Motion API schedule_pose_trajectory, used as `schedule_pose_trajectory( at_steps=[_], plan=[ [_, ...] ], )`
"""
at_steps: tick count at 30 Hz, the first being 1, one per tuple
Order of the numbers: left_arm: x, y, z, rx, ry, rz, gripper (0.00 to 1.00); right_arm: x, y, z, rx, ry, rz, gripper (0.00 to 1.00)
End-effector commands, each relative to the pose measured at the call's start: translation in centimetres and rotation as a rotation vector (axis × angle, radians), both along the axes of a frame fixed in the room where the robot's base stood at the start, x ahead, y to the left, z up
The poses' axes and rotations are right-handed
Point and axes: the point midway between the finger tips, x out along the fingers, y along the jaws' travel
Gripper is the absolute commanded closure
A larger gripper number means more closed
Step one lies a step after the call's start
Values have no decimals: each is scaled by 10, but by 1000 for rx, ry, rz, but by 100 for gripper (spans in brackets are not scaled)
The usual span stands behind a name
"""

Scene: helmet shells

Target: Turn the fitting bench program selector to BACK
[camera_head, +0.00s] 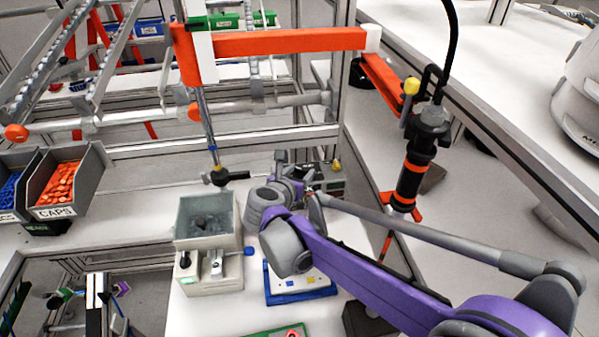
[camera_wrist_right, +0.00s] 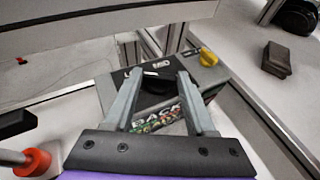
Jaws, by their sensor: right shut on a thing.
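The program selector (camera_wrist_right: 156,84) is a black knob on top of a grey box (camera_wrist_right: 205,78) in the right wrist view. The fingers of my right gripper (camera_wrist_right: 158,92) lie on either side of the knob and are shut on it. A white mark shows at the knob's far edge, next to a label that looks like MID. A BACK label shows on the near side, between the fingers. In the head view the box (camera_head: 328,182) stands at the back of the bench, and my right gripper (camera_head: 306,186) reaches it from the front, partly hiding it. My left gripper is not in view.
A yellow knob (camera_wrist_right: 208,57) sits on the same box beside the selector. A grey open-topped unit (camera_head: 208,222) and a blue-edged tray (camera_head: 290,284) stand in front. An orange-banded tool (camera_head: 412,178) hangs at the right from an orange beam (camera_head: 290,41).

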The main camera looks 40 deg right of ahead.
Motion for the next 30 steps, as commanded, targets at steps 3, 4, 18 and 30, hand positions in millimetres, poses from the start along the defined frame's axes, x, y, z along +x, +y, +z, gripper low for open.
schedule_pose_trajectory(
  at_steps=[3, 4, 18, 30],
  plan=[
    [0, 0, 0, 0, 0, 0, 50, 0, 0, 0, 1, 0, 0, 100],
    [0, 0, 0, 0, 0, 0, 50, 0, 0, 0, 1, 0, -1, 41],
    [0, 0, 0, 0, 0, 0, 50, -1, 2, 1, 0, 0, 0, 15],
    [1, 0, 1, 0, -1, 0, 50, -33, 56, 26, 1, 0, 5, 15]
  ],
)
